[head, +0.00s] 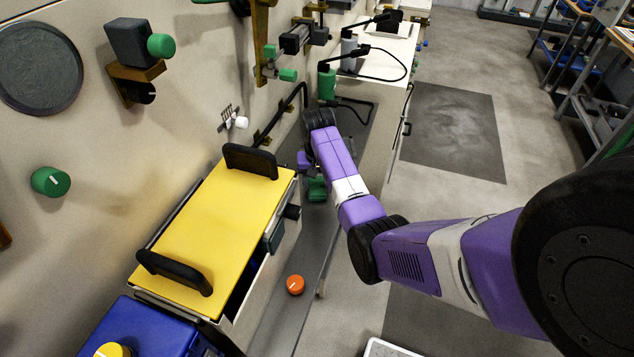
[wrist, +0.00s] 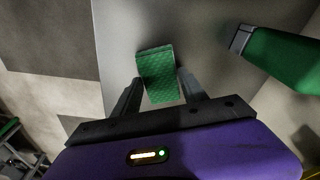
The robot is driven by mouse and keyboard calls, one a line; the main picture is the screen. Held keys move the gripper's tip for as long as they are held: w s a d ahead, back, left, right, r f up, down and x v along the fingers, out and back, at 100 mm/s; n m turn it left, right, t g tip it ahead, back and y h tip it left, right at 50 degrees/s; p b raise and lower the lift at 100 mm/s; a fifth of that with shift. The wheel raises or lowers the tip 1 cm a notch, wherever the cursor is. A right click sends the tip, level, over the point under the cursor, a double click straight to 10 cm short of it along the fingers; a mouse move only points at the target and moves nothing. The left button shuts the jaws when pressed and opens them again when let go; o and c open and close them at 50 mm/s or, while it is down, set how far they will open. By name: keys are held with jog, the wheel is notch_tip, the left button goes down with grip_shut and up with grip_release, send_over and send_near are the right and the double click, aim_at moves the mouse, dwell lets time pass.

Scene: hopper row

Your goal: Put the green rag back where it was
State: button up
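The green rag (wrist: 157,70) is a folded, textured block in the wrist view. Its near part lies between the two dark fingers of my gripper (wrist: 159,78), and its far part reaches past the fingertips. The fingers stand apart, close to both sides of the rag; I cannot tell whether they press on it. In the head view the rag (head: 317,189) shows low over the grey counter, just below my purple wrist. Whether it rests on the surface is unclear.
A green cylinder (head: 327,84) stands farther along the counter. A yellow-lidded hopper (head: 215,240) with black handles is at left. An orange knob (head: 296,285) is on the grey strip nearby.

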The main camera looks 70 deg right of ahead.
aim_at(318, 190)
jog(key=o, duration=0.4)
jog(key=shift+c, duration=0.2)
notch_tip(318, 190, up, 12)
jog(key=a+b, duration=0.1)
jog(key=shift+s+a, duration=0.15)
jog(key=shift+s, duration=0.15)
jog(key=shift+s, duration=0.1)
dwell(0.4)
